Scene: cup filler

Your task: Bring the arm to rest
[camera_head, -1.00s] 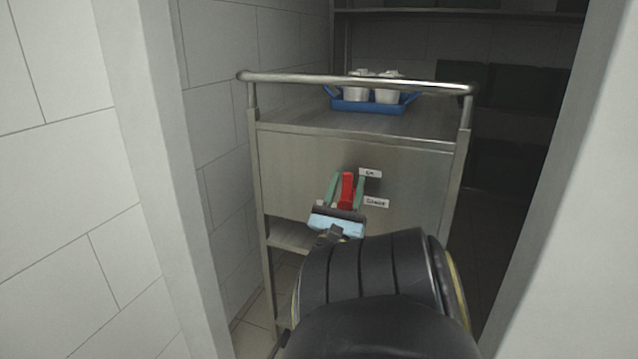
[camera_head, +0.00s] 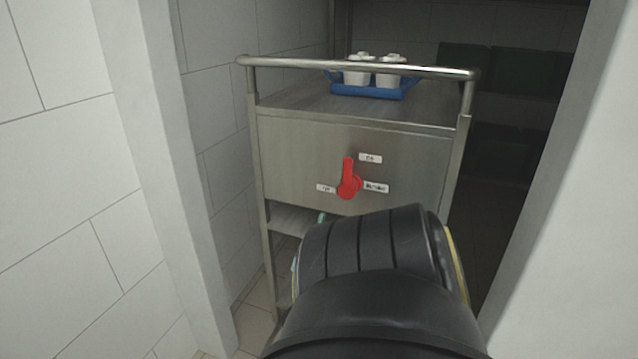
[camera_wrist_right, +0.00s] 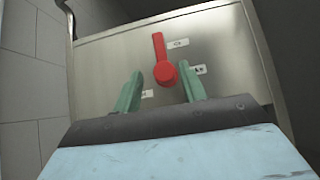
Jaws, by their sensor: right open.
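My right arm comes up from the bottom of the head view and its dark forearm hides most of the right gripper. Only a small bit of a green finger shows beside the forearm there. In the right wrist view the right gripper (camera_wrist_right: 161,92) has its two green fingers apart with nothing between them. A red lever knob (camera_head: 348,180) sits on the steel front panel of the cart, its handle pointing up toward the upper label. It also shows in the wrist view (camera_wrist_right: 164,70), beyond the fingertips and apart from them. My left gripper is not in view.
The steel cart (camera_head: 300,160) has a rail (camera_head: 350,66) along its top edge. A blue tray (camera_head: 370,92) with white cups (camera_head: 390,74) stands on top. Small labels surround the knob. White walls (camera_head: 60,150) close in on both sides. Dark bins (camera_head: 520,75) stand behind.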

